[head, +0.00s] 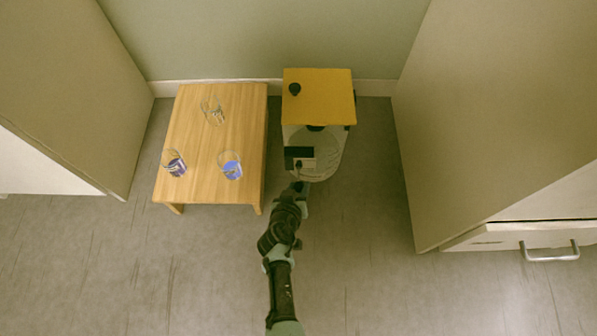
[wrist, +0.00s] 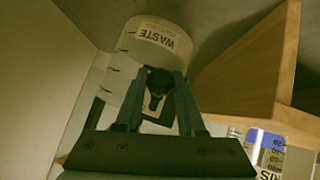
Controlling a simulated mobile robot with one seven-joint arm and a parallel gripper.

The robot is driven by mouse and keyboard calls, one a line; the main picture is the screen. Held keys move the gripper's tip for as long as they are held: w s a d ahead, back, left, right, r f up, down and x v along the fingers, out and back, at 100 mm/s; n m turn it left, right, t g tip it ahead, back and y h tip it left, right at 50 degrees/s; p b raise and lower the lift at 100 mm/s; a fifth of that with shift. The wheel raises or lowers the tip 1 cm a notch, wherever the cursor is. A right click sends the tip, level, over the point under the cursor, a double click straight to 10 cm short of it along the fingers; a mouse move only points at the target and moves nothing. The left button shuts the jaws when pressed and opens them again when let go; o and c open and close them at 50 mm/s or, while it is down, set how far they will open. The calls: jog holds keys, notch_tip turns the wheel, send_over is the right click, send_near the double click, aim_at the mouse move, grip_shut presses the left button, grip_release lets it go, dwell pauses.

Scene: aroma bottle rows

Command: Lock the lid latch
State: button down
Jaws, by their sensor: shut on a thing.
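A bin-like unit with a yellow top (head: 325,105) stands by the back wall in the head view, with a black knob on its top left. Below the top is a pale rounded body (head: 328,150) with a dark panel (head: 297,152) on its front left. In the wrist view a pale container with a label reading WASTE (wrist: 165,33) lies beyond my gripper. My gripper (wrist: 158,80) is shut on a small black knob (wrist: 157,84) in front of a dark plate; it seems to be the latch. In the head view my gripper (head: 300,184) is at the unit's front; its fingertips are hard to make out.
A wooden table (head: 196,140) stands to the left, bearing three clear glasses, two with bluish contents (head: 174,163) (head: 231,165). A scale label (wrist: 268,150) shows below a wooden edge in the wrist view. Tall cabinets flank both sides. The floor in front is clear.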

aim_at(299, 184)
notch_tip(299, 184, up, 2)
jog(key=g+p, duration=0.1)
jog(key=p, duration=0.2)
jog(key=g+p, duration=0.2)
jog(key=p, duration=0.1)
jog(key=shift+r, duration=0.25)
jog(key=shift+w+r+n+g, duration=0.15)
jog(key=shift+r+g, duration=0.15)
jog(key=shift+g, duration=0.5)
jog(key=shift+w+r+n+g, duration=0.15)
jog(key=shift+r+g, duration=0.1)
jog(key=shift+g, duration=0.55)
jog(key=c, duration=0.5)
grip_release()
jog(key=shift+w+r, duration=0.1)
jog(key=shift+p, duration=0.3)
jog(key=p+v, duration=1.1)
jog(key=v, duration=0.2)
jog(key=shift+p, duration=0.3)
jog(key=shift+w+d, duration=0.1)
jog(key=shift+w, duration=0.05)
